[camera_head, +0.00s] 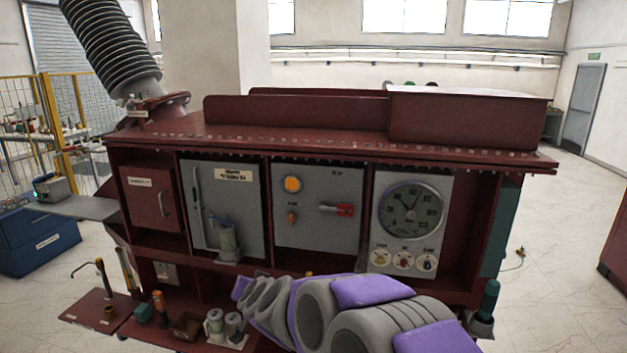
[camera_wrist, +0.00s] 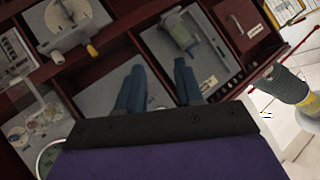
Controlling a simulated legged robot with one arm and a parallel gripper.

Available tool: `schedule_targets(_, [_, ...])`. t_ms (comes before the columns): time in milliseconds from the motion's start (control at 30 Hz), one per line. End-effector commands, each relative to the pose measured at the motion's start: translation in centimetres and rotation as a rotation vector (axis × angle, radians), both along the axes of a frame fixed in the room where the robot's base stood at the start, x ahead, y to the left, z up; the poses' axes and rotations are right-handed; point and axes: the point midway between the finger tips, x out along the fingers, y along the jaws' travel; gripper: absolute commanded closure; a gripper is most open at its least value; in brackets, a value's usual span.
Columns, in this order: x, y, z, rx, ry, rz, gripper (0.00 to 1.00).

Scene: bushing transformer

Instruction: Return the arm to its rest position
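My arm (camera_head: 330,310) crosses the lower front of the dark red transformer cabinet (camera_head: 340,150) in the head view, with purple and grey links. The arm's far end points left, and the gripper is not clearly visible there. In the wrist view my gripper (camera_wrist: 158,78) shows two blue fingers set apart, with nothing between them. The dark base of the gripper and a purple link fill the bottom of that view. The fingers are in front of the cabinet's compartments; their exact distance from the panels cannot be told.
The cabinet front holds a dial gauge (camera_head: 412,210), a panel with a red handle (camera_head: 337,209) and a grey door (camera_head: 224,205). Below left, a ledge (camera_head: 100,308) carries small tools and fittings. A blue box (camera_head: 38,245) stands at left. Open floor (camera_head: 565,230) lies to the right.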

Motion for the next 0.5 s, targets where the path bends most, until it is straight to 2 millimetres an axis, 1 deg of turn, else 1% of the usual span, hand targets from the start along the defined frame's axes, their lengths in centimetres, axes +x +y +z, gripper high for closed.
schedule_targets(33, [-1.4,-0.8,0.6,-0.001,0.023,0.043,0.64])
schedule_targets(67, [-2.5,-1.1,0.8,-0.004,0.043,0.072,0.64])
schedule_targets(100, [-3.9,-1.6,0.7,-0.013,0.075,0.11,0.64])
schedule_targets(167, [-6.2,-2.6,0.8,-0.031,0.118,0.163,0.64])
schedule_targets(200, [-7.8,-3.3,0.6,-0.047,0.155,0.195,0.64])
schedule_targets(267, [-10.3,-4.6,0.3,-0.071,0.207,0.235,0.64])
schedule_targets(300, [-12.2,-5.6,-0.2,-0.093,0.25,0.261,0.64])
schedule_targets(367, [-14.9,-7.3,-0.7,-0.126,0.308,0.29,0.64])
schedule_targets(400, [-16.7,-8.6,-1.2,-0.151,0.351,0.305,0.64])
schedule_targets(467, [-19.6,-10.6,-2.0,-0.189,0.419,0.322,0.64])
schedule_targets(500, [-21.6,-12.1,-2.7,-0.216,0.469,0.327,0.64])
